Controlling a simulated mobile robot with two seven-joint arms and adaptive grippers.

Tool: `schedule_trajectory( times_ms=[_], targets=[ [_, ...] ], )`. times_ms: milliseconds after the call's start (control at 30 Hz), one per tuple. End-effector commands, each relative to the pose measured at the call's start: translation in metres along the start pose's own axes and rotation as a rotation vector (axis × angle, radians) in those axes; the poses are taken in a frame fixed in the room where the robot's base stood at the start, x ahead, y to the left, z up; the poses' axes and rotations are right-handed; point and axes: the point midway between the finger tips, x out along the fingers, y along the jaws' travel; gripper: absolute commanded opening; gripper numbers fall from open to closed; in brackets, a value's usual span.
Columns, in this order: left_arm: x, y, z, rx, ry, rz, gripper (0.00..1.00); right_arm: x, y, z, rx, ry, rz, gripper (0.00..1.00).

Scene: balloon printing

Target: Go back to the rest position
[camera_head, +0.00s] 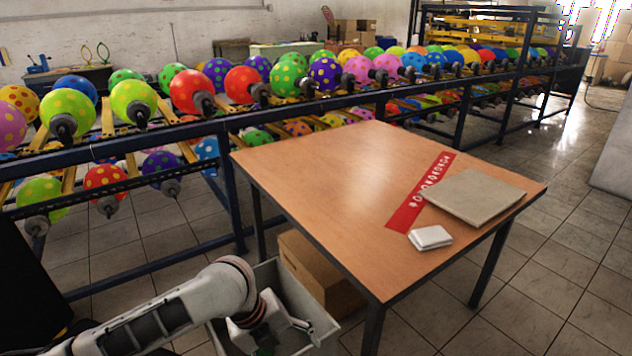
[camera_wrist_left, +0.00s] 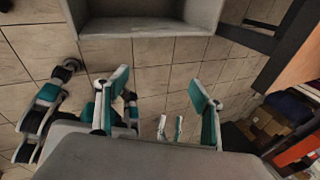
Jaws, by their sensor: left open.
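My left arm comes in from the lower left in the head view. Its gripper (camera_head: 285,325) hangs over or beside the grey bin near the front of the table; the arm partly hides that bin. In the left wrist view the left gripper (camera_wrist_left: 160,88) has its two teal-tipped fingers well apart, with only tiled floor between them and nothing held. Two small, pale teal-edged pieces show farther off between these fingers; they look like fingertips of my other gripper, but are too small to judge. The head view does not show my right gripper.
The wooden table (camera_head: 320,165) carries a red printed strip (camera_head: 405,212), a grey slab (camera_head: 473,196) and a white block (camera_head: 430,237). A cardboard box (camera_head: 315,275) and the grey bin (camera_wrist_left: 145,27) stand by it. Balloon racks (camera_head: 235,205) run behind. Tiled floor is free at right.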

Motion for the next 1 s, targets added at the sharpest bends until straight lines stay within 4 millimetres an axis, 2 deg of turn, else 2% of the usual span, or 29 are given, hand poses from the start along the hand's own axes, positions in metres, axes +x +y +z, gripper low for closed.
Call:
schedule_trajectory(
  times_ms=[33,100,267,400,533,667,767,867,1000],
  targets=[
    [0.004,-0.007,-0.012,-0.078,0.009,-0.051,0.67,-0.002,0.002,-0.007,0.001,0.008,0.002,0.4],
    [0.012,-0.015,-0.022,-0.199,0.017,-0.121,0.67,-0.003,0.001,-0.009,0.005,0.007,0.002,0.4],
    [0.025,-0.026,-0.039,-0.485,0.04,-0.274,0.67,-0.009,-0.001,-0.012,0.019,0.008,-0.001,0.4],
    [0.032,-0.025,-0.046,-0.74,0.057,-0.397,0.67,-0.012,-0.004,-0.014,0.03,0.006,-0.004,0.4],
    [0.035,-0.014,-0.05,-0.976,0.068,-0.504,0.67,-0.014,-0.003,-0.02,0.033,0.009,-0.004,0.4],
    [0.036,0.009,-0.051,-1.204,0.068,-0.604,0.67,-0.016,-0.002,-0.023,0.035,0.008,-0.004,0.4],
    [0.035,0.035,-0.052,-1.372,0.058,-0.678,0.67,-0.018,-0.001,-0.026,0.037,0.007,-0.004,0.4],
    [0.033,0.067,-0.055,-1.529,0.039,-0.748,0.67,-0.021,-0.001,-0.026,0.04,0.002,-0.006,0.4],
    [0.027,0.121,-0.064,-1.726,-0.003,-0.84,0.67,-0.027,-0.002,-0.024,0.045,-0.01,-0.01,0.4]
  ],
)
